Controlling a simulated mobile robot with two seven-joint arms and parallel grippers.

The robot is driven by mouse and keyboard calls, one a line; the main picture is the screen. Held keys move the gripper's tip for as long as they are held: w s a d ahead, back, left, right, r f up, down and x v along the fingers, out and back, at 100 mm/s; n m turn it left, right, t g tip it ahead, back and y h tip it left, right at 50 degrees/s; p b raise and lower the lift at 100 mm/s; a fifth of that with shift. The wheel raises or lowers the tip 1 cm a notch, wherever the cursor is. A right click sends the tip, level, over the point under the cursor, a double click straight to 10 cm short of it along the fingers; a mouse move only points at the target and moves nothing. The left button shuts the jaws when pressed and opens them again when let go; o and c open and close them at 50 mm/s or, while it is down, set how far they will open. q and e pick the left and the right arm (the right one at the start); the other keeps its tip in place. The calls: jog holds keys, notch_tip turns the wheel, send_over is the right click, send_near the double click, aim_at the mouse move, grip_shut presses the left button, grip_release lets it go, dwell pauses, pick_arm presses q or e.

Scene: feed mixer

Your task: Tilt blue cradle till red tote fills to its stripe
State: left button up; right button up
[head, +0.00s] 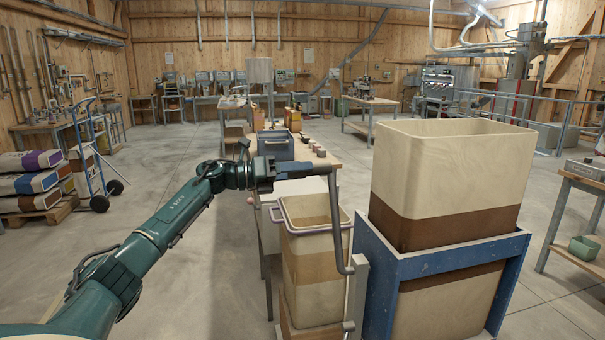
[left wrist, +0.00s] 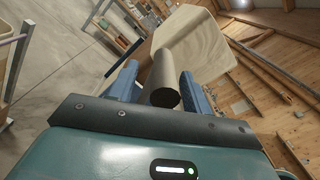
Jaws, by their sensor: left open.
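The blue cradle (head: 440,262) stands at the right and holds a large cream bin (head: 450,160) with a dark brown band, upright. A grey crank handle (head: 308,171) reaches left from the cradle's side, its bar running down to a pivot. My left gripper (head: 276,174) is open at the handle's free end. In the left wrist view the handle (left wrist: 166,72) lies between the two blue fingers (left wrist: 160,90), which are apart. A cream tote (head: 311,262) with a purplish rim and tan band stands left of the cradle. No plainly red tote shows. My right gripper is out of view.
A wooden bench (head: 322,158) with a blue-grey crate (head: 276,146) and small blocks stands behind the tote. Stacked sacks (head: 28,184) and a blue hand truck (head: 92,158) are at the left. A side table (head: 578,182) stands at the right.

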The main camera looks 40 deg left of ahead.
pick_arm(q)
jog(key=b+v, duration=0.4)
jog(key=v, duration=0.8)
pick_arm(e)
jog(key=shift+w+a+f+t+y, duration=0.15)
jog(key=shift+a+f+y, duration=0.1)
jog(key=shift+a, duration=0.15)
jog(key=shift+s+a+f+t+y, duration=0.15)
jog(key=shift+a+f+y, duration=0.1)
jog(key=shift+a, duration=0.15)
pick_arm(q)
jog(key=shift+d, duration=0.15)
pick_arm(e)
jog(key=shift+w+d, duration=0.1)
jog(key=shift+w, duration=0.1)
